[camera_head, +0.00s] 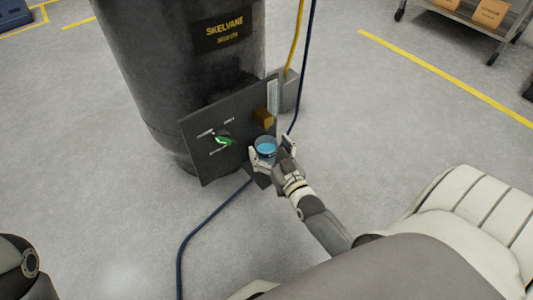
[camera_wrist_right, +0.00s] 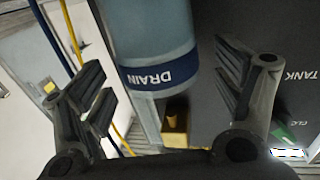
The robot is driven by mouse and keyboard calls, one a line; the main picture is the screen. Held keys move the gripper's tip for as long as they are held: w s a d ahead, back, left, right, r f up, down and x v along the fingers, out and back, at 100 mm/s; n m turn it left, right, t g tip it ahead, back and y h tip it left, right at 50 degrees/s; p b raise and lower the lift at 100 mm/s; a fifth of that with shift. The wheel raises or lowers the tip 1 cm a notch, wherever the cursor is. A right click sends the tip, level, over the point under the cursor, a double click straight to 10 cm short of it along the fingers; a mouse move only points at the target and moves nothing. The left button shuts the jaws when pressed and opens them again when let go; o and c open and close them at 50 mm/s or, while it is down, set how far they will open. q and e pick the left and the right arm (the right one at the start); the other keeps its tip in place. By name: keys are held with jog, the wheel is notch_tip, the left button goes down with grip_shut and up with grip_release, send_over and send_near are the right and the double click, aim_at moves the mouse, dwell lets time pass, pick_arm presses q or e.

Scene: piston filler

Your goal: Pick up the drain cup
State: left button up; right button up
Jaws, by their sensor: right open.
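In the right wrist view the cup (camera_wrist_right: 152,35) is pale blue with a dark blue band reading "DRAIN". My right gripper (camera_head: 272,152) is open, with its fingers on either side of the cup. In the wrist view the right gripper (camera_wrist_right: 160,80) shows visible gaps between both fingers and the cup. My left gripper is out of view; only part of my left arm shows at the lower left.
The black tank (camera_head: 165,75) carries a panel (camera_head: 195,165) with a green-lit control (camera_head: 223,140) and a brass fitting (camera_head: 263,118). A blue hose (camera_head: 205,222) runs along the floor, and a yellow hose (camera_head: 297,40) hangs behind.

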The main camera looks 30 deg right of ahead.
jog(key=shift+w+d+b, duration=0.1)
jog(key=shift+w+b, duration=0.2)
jog(key=shift+w, duration=0.65)
jog(key=c, duration=1.2)
jog(key=shift+c, duration=0.2)
